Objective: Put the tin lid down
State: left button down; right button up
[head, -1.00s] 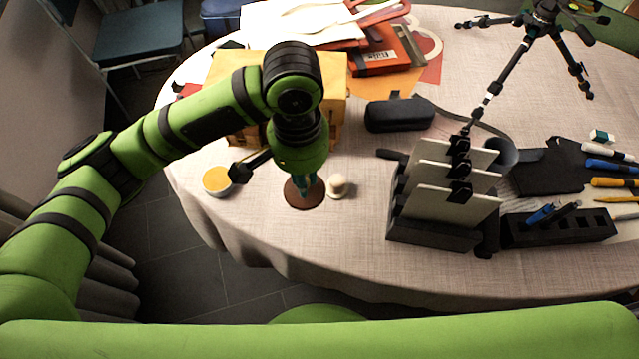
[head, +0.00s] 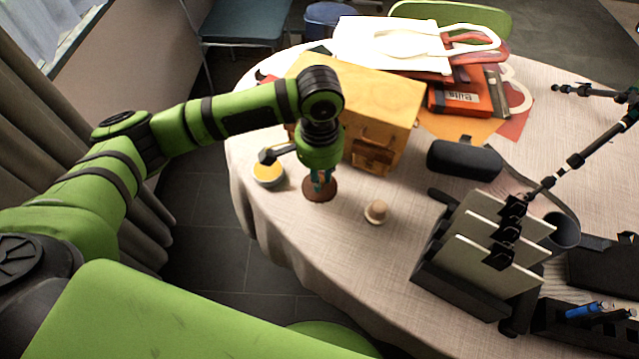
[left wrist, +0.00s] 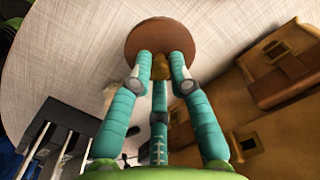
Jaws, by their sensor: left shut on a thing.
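The tin lid is a brown round disc (head: 320,190) with a small yellowish knob, which shows in the left wrist view (left wrist: 160,68). My left gripper (head: 321,178) points down, its teal fingers shut on that knob. The disc is low over the table near its left edge; I cannot tell whether it touches the cloth. An open round tin with a yellow inside (head: 268,174) stands just left of the lid, partly covered by a dark part of my gripper. My right gripper is not in view.
A small pale wooden knob-like piece (head: 376,211) stands right of the lid. A wooden cabinet (head: 385,100) is close behind my gripper. A black rack with pale plates (head: 485,265) and a dark case (head: 464,160) lie to the right. Bare cloth shows in front.

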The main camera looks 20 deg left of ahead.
pick_arm(q)
jog(key=shift+w+f, duration=0.1)
jog(key=shift+f, duration=1.95)
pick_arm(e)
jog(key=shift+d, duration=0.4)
pick_arm(q)
jog(key=c, duration=1.2)
grip_release()
jog(key=shift+f, duration=0.15)
jog(key=shift+o, duration=0.2)
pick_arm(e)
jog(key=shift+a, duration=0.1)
pick_arm(q)
notch_tip(320, 180, up, 12)
jog(key=shift+r, duration=0.2)
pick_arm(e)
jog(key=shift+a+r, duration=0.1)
pick_arm(q)
jog(key=shift+f, duration=0.1)
